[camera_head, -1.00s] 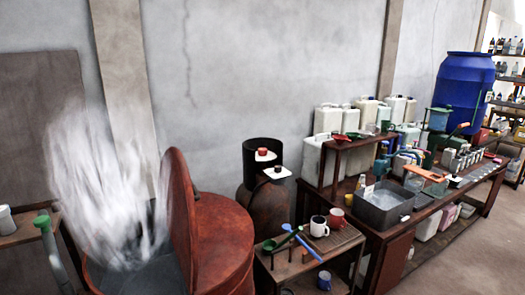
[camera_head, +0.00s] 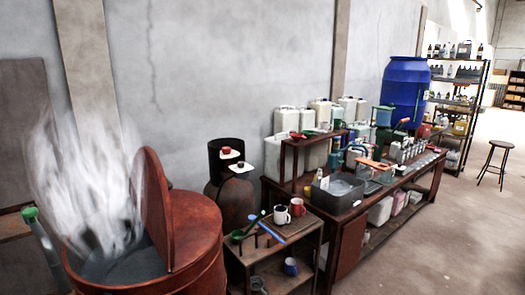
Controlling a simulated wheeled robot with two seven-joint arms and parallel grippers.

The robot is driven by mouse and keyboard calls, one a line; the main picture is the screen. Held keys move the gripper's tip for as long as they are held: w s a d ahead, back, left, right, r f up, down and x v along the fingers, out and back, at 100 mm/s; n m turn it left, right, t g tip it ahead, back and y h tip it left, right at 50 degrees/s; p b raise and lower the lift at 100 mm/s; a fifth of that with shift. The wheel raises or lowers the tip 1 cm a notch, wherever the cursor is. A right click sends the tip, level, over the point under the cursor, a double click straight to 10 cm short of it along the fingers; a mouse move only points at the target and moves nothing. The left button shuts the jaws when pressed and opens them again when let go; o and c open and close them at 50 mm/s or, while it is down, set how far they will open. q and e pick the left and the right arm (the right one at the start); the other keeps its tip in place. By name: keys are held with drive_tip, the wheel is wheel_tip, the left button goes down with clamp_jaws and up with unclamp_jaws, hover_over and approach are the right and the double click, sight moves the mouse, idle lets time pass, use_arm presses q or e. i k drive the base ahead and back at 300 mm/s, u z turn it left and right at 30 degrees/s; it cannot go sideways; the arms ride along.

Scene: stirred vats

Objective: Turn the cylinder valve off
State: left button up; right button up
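The gas cylinder (camera_head: 231,200) is dark brown and stands upright against the wall, behind the small side table. A black open collar (camera_head: 226,148) surrounds its top. Two small red knobs (camera_head: 226,150) sit at the collar, each by a white plate (camera_head: 229,156); the lower plate (camera_head: 242,167) sticks out to the right. I cannot tell which knob is the cylinder valve, nor whether it is on or off. The cylinder's lower part is hidden by the side table and the vat. Neither of my grippers is in view.
A rusty-red vat (camera_head: 195,235) with a raised lid and rising steam stands in front left. The side table (camera_head: 290,262) holds mugs and ladles. A long bench (camera_head: 350,225) with canisters and a basin runs right. The floor is clear at right, with a stool (camera_head: 495,150).

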sight(226, 150)
drive_tip(key=z, duration=0.9)
drive_tip(key=i, duration=3.45)
drive_tip(key=u, duration=3.5)
